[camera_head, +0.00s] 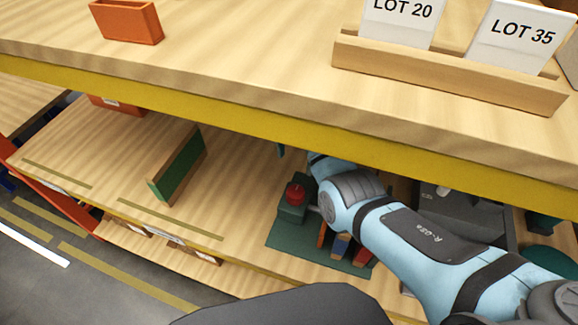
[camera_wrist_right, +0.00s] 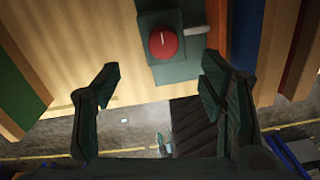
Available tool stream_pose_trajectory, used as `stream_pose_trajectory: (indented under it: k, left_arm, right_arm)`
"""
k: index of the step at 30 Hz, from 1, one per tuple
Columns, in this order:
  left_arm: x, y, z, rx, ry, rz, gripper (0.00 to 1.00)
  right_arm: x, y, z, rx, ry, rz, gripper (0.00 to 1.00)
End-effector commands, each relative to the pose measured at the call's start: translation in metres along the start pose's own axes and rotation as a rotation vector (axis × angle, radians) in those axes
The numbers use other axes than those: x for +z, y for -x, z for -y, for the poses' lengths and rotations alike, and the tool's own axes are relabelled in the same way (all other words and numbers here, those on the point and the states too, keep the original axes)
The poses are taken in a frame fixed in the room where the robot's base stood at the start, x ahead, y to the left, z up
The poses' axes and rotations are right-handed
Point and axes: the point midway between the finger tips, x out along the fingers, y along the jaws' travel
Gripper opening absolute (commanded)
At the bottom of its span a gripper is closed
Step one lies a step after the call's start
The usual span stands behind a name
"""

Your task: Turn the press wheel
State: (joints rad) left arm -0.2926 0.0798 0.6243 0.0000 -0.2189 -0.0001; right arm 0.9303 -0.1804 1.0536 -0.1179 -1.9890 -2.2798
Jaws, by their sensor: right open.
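A red round knob (camera_head: 295,194) with a pale mark on top sits on a dark green block (camera_head: 291,213) on the lower shelf. It may be the press wheel; I see no other wheel clearly. In the right wrist view the red knob (camera_wrist_right: 163,42) lies ahead, with a grey lever (camera_wrist_right: 194,31) beside it on the green block. My right gripper (camera_wrist_right: 161,75) is open and empty, its fingers spread to either side of the view below the knob, apart from it. In the head view my right arm hides most of that gripper. My left gripper is not in view.
The upper shelf's yellow edge (camera_head: 240,115) overhangs the lower shelf. A green mat (camera_head: 315,252), partly under my arm, bears small coloured upright pieces. A green-faced divider (camera_head: 178,168) stands at left. Grey equipment (camera_head: 455,210) is behind my arm. Bare shelf lies left of the knob.

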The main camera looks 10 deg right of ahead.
Motion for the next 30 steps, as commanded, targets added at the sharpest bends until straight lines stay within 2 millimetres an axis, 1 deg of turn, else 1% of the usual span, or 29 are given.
stream_pose_trajectory:
  k: [2,5,8,12,15,18,20,23,25,27,30]
  left_arm:
    - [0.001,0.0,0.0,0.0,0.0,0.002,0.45]
    - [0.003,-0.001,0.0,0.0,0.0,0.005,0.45]
    - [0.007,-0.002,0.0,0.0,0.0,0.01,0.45]
    - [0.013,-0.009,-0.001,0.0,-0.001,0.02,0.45]
    - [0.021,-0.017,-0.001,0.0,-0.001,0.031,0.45]
    - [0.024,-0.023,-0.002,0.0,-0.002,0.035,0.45]
    - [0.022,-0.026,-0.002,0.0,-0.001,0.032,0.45]
    - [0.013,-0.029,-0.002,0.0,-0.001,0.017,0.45]
    - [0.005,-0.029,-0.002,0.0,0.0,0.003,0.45]
    - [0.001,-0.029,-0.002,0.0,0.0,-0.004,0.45]
    - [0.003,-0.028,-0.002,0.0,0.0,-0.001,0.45]
  right_arm:
    - [-0.001,-0.002,0.001,0.0,0.0,0.001,0.64]
    - [-0.004,-0.013,0.004,0.001,-0.001,0.002,0.64]
    - [-0.005,-0.035,0.004,0.001,0.0,0.002,0.64]
    - [-0.003,-0.081,0.001,-0.001,0.002,-0.001,0.64]
    - [-0.002,-0.11,0.0,-0.002,0.001,-0.002,0.64]
    - [0.0,-0.131,0.0,-0.001,-0.002,-0.001,0.64]
    - [0.0,-0.138,0.001,-0.001,-0.002,-0.001,0.64]
    - [0.0,-0.145,0.001,-0.001,-0.002,-0.001,0.64]
    - [0.0,-0.146,0.0,0.0,-0.002,0.0,0.64]
    - [0.0,-0.146,0.0,0.001,-0.002,0.0,0.64]
    - [0.0,-0.145,0.0,0.001,-0.002,0.0,0.64]
